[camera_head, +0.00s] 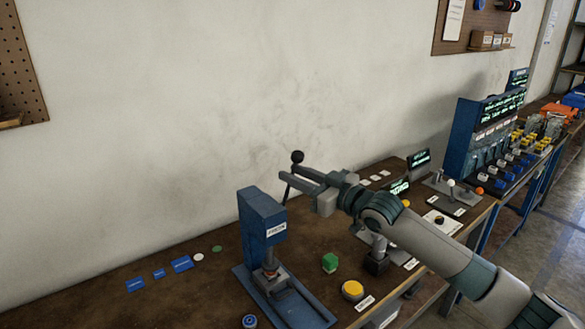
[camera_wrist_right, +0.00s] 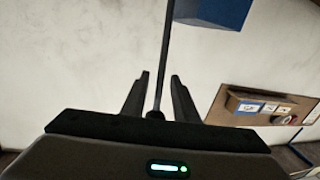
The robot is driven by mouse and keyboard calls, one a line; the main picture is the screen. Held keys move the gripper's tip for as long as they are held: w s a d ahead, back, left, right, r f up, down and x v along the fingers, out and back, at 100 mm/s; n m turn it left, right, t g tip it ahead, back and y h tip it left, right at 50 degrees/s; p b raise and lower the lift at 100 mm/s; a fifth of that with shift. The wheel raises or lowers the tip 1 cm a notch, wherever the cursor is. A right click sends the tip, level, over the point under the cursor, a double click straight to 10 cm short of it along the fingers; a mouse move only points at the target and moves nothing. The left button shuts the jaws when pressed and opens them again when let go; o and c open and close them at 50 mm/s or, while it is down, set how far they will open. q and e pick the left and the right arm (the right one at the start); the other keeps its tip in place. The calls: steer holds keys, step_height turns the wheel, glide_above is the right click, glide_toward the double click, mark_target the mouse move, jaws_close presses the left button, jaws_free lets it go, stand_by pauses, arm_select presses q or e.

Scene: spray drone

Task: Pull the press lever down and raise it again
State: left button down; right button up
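The press (camera_head: 262,222) is a blue upright column on a blue base plate, standing on the brown bench. Its lever (camera_head: 287,190) is a thin dark rod with a round black knob (camera_head: 297,157), and it stands raised, slightly tilted. My right gripper (camera_head: 298,179) is at the lever, just below the knob in the head view. In the right wrist view the rod (camera_wrist_right: 162,65) runs between my two fingers (camera_wrist_right: 160,88), with a visible gap on each side, so the gripper is open around it. The knob (camera_wrist_right: 154,115) shows close to the palm. My left gripper is not in view.
A blue panel (camera_head: 480,135) with switches stands farther right.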

steer(key=shift+w+a, duration=0.4)
jaws_close()
stand_by(1.3)
